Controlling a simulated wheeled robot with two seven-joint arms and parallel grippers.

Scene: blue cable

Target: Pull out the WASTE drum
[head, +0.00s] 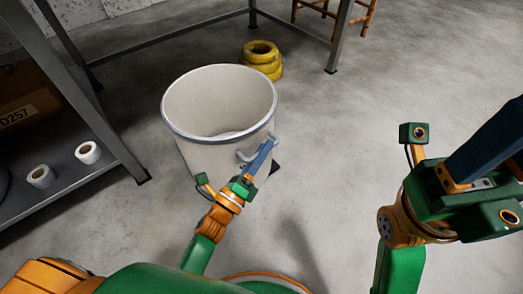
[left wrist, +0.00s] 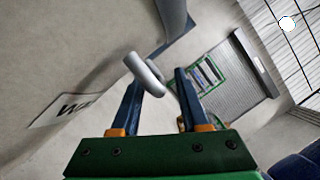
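The WASTE drum (head: 195,150) is a pale, open-topped bin with a grey-blue rim, standing on the floor in the head view. In the left wrist view its wall (left wrist: 70,50) fills the left side, with a white label (left wrist: 65,108) partly readable as "WA". A grey curved handle (head: 244,154) sticks out from its near right side. My left gripper (head: 266,150) is at this handle. In the left wrist view its blue fingers (left wrist: 157,88) are apart, with the handle (left wrist: 146,75) between or just ahead of them. My right gripper (head: 500,140) is at the right, away from the drum; its fingertips are cut off.
A metal shelf (head: 75,180) on the left holds a cardboard box (head: 28,100) and white rolls (head: 88,152). Yellow rings (head: 262,60) lie stacked behind the drum, near a table leg (head: 338,40). The floor (head: 340,125) right of the drum is clear.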

